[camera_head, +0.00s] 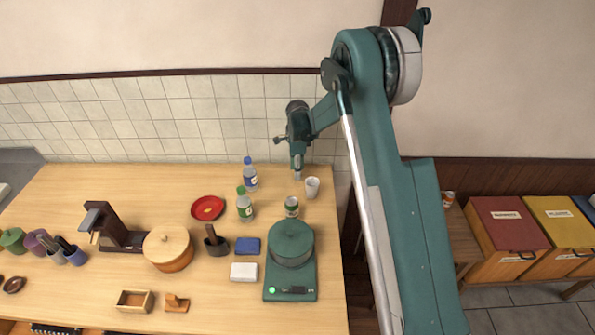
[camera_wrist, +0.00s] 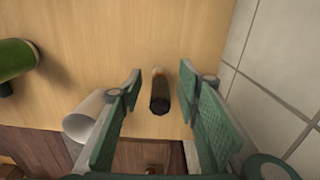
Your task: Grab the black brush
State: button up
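A short dark cylindrical object, which looks like the black brush (camera_wrist: 160,94), shows in the wrist view on the wooden tabletop near its edge. It has a black body and a paler brownish end. My gripper (camera_wrist: 160,83) is open, with a green padded finger on either side of it and a visible gap on both sides. In the head view my gripper (camera_head: 297,163) points down over the back right corner of the table, close to the tiled wall. The brush cannot be made out clearly there.
A white cup (camera_head: 312,187) stands close by, and also shows left of the fingers in the wrist view (camera_wrist: 82,117). A green-labelled jar (camera_head: 292,207), two bottles (camera_head: 250,178) and a green scale (camera_head: 290,284) stand nearby. The tiled wall (camera_head: 225,120) is close behind.

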jog(key=shift+f, duration=0.95)
jog(key=shift+c, duration=0.5)
jog(key=c, duration=0.8)
